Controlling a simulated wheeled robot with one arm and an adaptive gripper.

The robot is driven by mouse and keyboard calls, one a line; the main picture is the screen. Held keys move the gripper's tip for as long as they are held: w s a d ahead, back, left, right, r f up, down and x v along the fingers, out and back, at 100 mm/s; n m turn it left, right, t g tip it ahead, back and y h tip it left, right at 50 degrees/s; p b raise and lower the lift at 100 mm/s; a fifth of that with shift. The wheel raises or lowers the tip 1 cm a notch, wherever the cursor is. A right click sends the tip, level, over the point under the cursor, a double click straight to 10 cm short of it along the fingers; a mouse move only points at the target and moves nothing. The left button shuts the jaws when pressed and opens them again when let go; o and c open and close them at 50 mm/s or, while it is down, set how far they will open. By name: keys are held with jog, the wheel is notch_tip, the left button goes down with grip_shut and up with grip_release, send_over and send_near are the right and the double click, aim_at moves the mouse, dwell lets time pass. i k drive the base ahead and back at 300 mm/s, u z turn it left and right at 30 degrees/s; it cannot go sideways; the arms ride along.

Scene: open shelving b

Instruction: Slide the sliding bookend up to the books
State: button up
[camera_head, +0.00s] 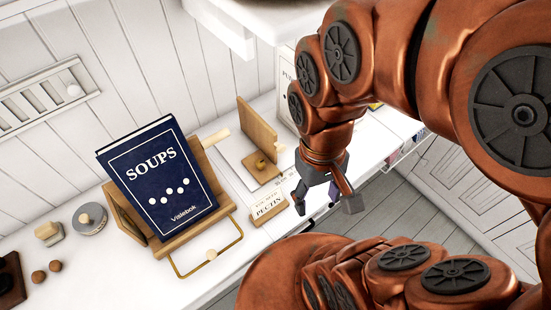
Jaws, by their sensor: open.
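A wooden upright panel with a foot and a knob (258,138), which looks like the sliding bookend, stands on a white surface at the centre of the head view. A white upright thing with partly cut-off lettering (286,92), possibly a book, stands behind and to its right. My arm hides most of what lies further right there, so I cannot tell how many books there are. My gripper (326,200) is open and empty, fingers pointing down, to the right of and nearer than the bookend. It appears apart from it.
A blue "SOUPS" book (160,185) leans on a wooden stand with a brass rail (205,262). A "PECTIN" label block (268,209) lies by the counter's front edge. A round grey tin (89,219) and small items are at left. A wire rack (405,150) hangs at right.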

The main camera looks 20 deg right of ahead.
aim_at(263, 135)
jog(key=z, duration=0.1)
jog(key=k, duration=1.1)
jog(key=u, duration=0.75)
